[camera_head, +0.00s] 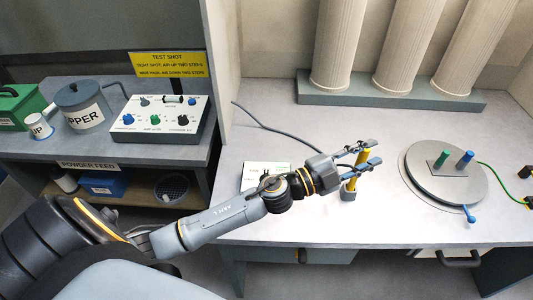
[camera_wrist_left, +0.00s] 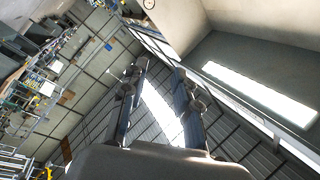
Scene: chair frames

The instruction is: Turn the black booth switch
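A grey-white control box (camera_head: 160,132) stands on the left bench. It carries blue, green and black knobs, including a black knob (camera_head: 183,119) at its front right and a dark knob (camera_head: 144,101) at its back left. The knob labels are too small to read, so I cannot tell which is the booth switch. Small black parts (camera_head: 527,202) show at the far right edge. My left gripper (camera_head: 375,153) is over the right-hand table, well right of the control box. Its fingers are apart, with nothing between them in the left wrist view (camera_wrist_left: 160,85). My right gripper is not in view.
Pale columns (camera_head: 340,45) stand behind. An upright panel (camera_head: 215,60) separates the bench from the table. A pot (camera_head: 82,104) is left of the box.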

